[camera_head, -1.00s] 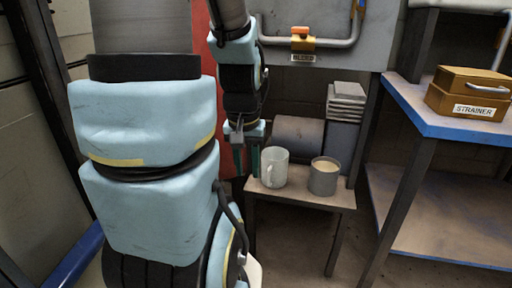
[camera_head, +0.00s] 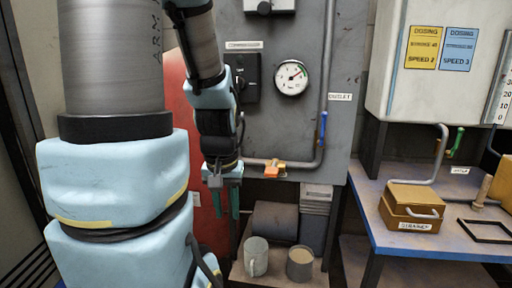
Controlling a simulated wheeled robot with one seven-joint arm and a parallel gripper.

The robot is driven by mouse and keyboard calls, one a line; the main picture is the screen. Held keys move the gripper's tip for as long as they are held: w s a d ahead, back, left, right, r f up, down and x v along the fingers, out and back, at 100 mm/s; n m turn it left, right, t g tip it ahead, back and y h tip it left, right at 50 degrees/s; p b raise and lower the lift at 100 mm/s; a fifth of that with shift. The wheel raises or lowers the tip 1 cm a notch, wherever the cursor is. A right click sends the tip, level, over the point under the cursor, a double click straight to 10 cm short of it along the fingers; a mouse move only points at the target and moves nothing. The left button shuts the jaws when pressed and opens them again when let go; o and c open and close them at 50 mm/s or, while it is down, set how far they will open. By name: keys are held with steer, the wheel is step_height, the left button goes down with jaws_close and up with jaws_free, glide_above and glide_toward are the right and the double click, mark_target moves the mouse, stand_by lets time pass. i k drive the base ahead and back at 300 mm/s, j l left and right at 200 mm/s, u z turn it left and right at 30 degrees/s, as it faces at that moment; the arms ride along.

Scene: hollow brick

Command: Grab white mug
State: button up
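The white mug (camera_head: 256,257) stands upright on a small low table (camera_head: 238,277) at the bottom of the picture, its handle toward the lower left. My gripper (camera_head: 226,204) points down, above and a little left of the mug in the picture, and apart from it. Its two green fingers are spread with a gap between them, and nothing shows in it.
A grey mug with pale contents (camera_head: 300,263) stands just right of the white mug. A dark roll (camera_head: 275,222) and a grey stack (camera_head: 314,212) are behind them. Pipes with an orange valve (camera_head: 274,170) run above. A blue-edged workbench (camera_head: 385,238) with a strainer box (camera_head: 412,207) is at right.

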mark_target(255, 249)
steer(key=u, duration=0.9)
steer(key=k+l+u, duration=0.4)
steer(key=l, duration=0.2)
steer(key=k+l+u, duration=0.4)
steer(key=i+l, duration=0.1)
